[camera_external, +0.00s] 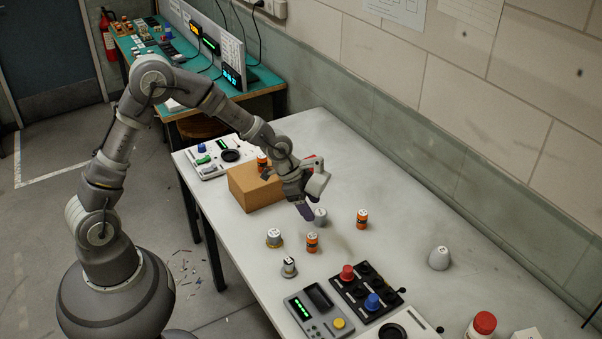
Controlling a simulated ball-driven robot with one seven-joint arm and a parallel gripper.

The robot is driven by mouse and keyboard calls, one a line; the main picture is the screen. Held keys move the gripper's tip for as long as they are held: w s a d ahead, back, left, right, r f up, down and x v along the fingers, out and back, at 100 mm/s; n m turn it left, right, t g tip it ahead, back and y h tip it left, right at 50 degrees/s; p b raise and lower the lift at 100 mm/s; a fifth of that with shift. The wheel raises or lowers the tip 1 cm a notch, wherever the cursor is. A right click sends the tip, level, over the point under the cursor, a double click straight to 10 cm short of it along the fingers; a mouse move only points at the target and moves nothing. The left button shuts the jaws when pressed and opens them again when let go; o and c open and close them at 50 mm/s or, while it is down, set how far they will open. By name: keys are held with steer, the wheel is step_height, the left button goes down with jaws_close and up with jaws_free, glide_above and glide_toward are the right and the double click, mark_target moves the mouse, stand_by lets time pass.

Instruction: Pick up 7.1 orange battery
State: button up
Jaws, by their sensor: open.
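One orange battery (312,243) stands on the white table just below my gripper in the picture. Another orange battery (361,219) stands to the right. A third orange battery (262,164) sits on the brown box. Their labels are too small to read, so I cannot tell which is 7.1. My gripper (306,211) is open, pointing down over the table's middle, close to a grey cylinder (320,217). The gap between its fingers is hard to see from here.
The brown box (257,194) stands left of my gripper. A white-topped object (274,238) and a small grey object (289,267) stand nearby. A black panel with red and blue knobs (376,303), a grey device (304,308) and a white egg-shaped object (439,258) lie toward the front right.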

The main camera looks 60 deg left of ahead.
mark_target(312, 236)
steer(key=shift+m+g, duration=0.3)
steer(key=shift+g, duration=0.3)
steer(key=f, duration=0.2)
steer(key=s+d+f, duration=0.1)
steer(key=f, duration=0.1)
steer(key=d+f+b, duration=0.1)
steer(key=f, duration=0.2)
steer(key=shift+s, duration=0.3)
steer(key=b+x, duration=0.2)
steer(key=x, duration=0.3)
steer(key=shift+d, duration=0.15)
steer(key=shift+r, duration=0.15)
steer(key=c, duration=1.1)
